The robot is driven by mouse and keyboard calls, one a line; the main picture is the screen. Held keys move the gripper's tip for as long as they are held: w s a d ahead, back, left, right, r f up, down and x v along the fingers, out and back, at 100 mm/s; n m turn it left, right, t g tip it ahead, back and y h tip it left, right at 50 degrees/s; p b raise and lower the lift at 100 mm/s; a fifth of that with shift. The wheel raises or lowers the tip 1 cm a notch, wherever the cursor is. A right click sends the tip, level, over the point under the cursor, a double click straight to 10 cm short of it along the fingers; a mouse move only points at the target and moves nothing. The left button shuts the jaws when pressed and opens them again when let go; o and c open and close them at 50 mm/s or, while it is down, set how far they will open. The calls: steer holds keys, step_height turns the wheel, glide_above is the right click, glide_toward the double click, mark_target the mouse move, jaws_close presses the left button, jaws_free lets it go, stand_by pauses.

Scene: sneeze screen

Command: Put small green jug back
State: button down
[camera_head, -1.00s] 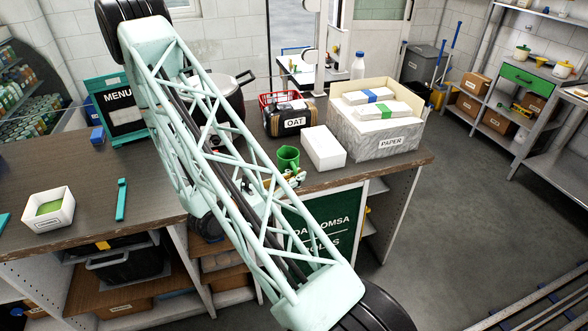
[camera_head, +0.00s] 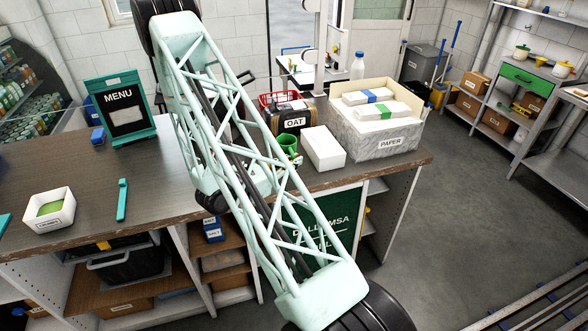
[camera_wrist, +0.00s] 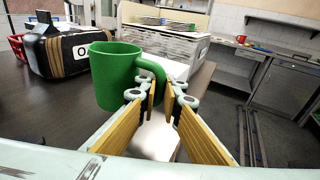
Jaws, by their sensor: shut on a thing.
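The small green jug (camera_wrist: 112,78) is in the wrist view, upright, with its handle turned toward my gripper. My gripper (camera_wrist: 160,92) is closed on the handle with its yellow-padded fingers. In the head view the jug (camera_head: 288,143) shows just right of my arm's lattice link, near the OAT container and a white box. Whether its base touches the counter cannot be told. My gripper is largely hidden behind my arm in the head view.
The OAT container (camera_head: 294,121) stands behind the jug. A white box (camera_head: 323,149) is close on the right, with the PAPER box (camera_head: 391,143) beyond. A menu stand (camera_head: 122,109) is at left. The brown counter (camera_head: 150,180) has bare room left of my arm.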

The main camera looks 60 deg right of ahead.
steer(key=shift+f, duration=1.75)
steer(key=shift+f, duration=0.15)
steer(key=c, duration=2.8)
jaws_free()
steer(key=shift+v, duration=6)
steer(key=shift+r, duration=0.25)
